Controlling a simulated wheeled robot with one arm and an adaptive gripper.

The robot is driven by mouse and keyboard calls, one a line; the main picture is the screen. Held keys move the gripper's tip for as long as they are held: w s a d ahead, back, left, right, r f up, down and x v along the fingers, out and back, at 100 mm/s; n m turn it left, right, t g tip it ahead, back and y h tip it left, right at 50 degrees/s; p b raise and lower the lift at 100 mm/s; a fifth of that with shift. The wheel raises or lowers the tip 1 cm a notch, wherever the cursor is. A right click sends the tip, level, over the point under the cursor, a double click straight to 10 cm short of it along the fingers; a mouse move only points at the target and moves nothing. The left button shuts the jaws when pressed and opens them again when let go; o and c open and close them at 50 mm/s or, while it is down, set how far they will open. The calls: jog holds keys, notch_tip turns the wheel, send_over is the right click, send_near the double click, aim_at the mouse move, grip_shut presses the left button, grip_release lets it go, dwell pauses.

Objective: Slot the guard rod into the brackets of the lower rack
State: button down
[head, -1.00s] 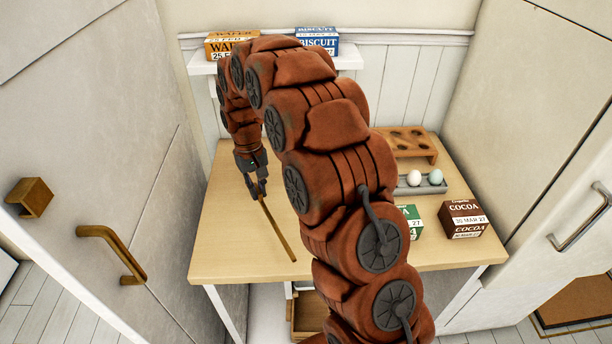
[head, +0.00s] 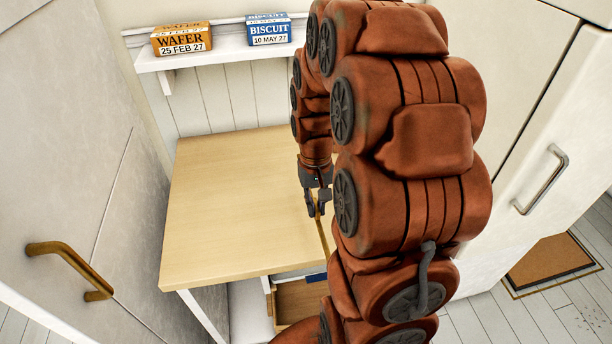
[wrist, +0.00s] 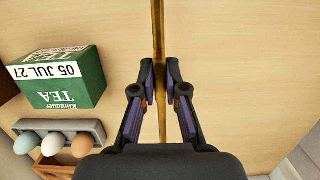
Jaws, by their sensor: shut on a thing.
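The guard rod is a thin brass-coloured rod (head: 323,238); in the head view it slants down from my gripper (head: 318,208), and its lower part passes behind my arm. In the wrist view the rod (wrist: 158,28) runs up the picture between the fingertips (wrist: 160,80). My gripper is shut on the rod, over the wooden table top (head: 225,210). I cannot tell the height of the rod above the table. I cannot make out the lower rack or its brackets in either view.
A wall shelf (head: 220,48) bears a wafer box (head: 181,39) and a biscuit box (head: 269,30). The wrist view shows a green tea box (wrist: 62,80) and an egg tray (wrist: 88,128) with eggs. Tall cabinets flank the table. The table's left side is clear.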

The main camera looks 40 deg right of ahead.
jog(key=w+d+p, duration=0.1)
jog(key=w+d, duration=0.1)
jog(key=w, duration=0.3)
jog(key=w+d+f+p, duration=0.1)
jog(key=w+d+p, duration=0.1)
jog(key=w, duration=0.2)
jog(key=w+d+p, duration=0.1)
jog(key=w+d, duration=0.1)
jog(key=w, duration=0.3)
jog(key=shift+w+f, duration=0.2)
jog(key=shift+w, duration=0.1)
jog(key=shift+f+p, duration=1.1)
jog(key=shift+f, duration=0.7)
jog(key=shift+f, duration=0.15)
jog(key=c, duration=1.2)
grip_release()
